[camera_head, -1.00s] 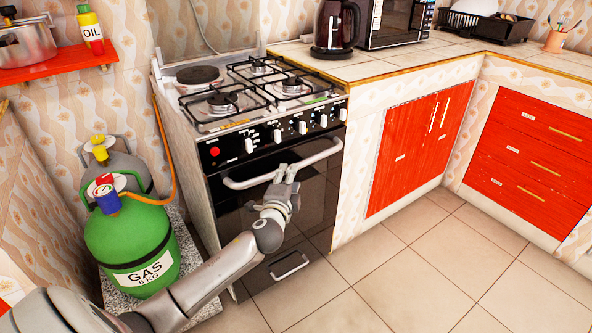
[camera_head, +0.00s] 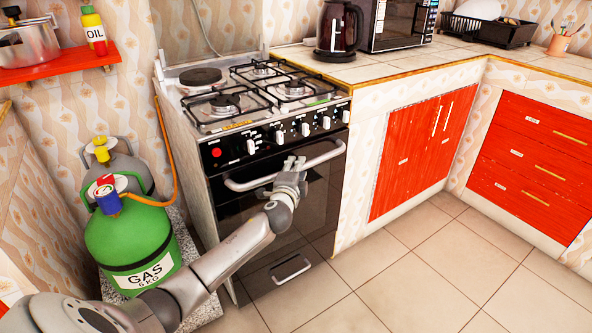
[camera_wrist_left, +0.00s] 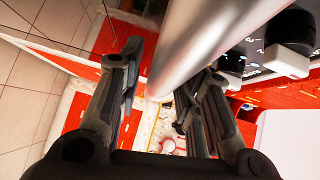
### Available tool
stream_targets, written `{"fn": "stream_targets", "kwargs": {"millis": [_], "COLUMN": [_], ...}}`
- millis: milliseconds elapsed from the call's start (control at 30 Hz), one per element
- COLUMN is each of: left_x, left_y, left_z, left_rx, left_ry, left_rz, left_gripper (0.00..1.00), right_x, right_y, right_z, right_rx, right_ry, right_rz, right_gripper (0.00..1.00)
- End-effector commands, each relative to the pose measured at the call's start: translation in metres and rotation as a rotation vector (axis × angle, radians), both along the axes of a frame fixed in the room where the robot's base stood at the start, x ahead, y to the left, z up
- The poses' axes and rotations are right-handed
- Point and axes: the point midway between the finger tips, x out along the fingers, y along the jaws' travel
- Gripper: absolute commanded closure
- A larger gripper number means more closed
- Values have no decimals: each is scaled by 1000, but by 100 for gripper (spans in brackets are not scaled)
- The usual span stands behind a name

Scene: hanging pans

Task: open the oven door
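The oven (camera_head: 325,190) stands under the gas hob with its black glass door shut. A silver bar handle (camera_head: 245,184) runs across the top of the door. My left gripper (camera_head: 293,164) is at the right half of this handle in the head view. In the left wrist view, the handle (camera_wrist_left: 205,40) runs between the two spread dark fingers (camera_wrist_left: 165,75). Some gap shows beside the bar, and the fingers do not look clamped on it. The gripper hides a piece of the handle in the head view. My right gripper is not in view.
A green gas bottle (camera_head: 130,240) stands left of the oven, with an orange hose (camera_head: 172,150). Red cabinet doors (camera_head: 420,155) and red drawers (camera_head: 530,165) are to the right. The tiled floor (camera_head: 400,270) in front is clear. A lower drawer handle (camera_head: 291,269) sits below the door.

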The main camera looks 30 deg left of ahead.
Motion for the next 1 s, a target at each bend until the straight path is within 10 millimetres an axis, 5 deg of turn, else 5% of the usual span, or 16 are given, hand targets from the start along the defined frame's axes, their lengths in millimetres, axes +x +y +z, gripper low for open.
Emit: {"fn": "stream_targets", "kwargs": {"millis": [200,733,867,1000], "left_x": [0,1,2,4], "left_y": [0,-4,-10,-18], "left_z": [0,-3,-6,-9], "left_rx": [0,9,19,34], "left_ry": [0,-2,-5,-11], "left_rz": [0,-1,-4,-5], "left_gripper": [100,100,100,100], "right_x": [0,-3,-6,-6], "right_y": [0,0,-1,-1], "right_z": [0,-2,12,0], "right_rx": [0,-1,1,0], "right_ry": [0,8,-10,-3], "right_rz": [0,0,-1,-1], "right_gripper": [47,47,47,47]}}
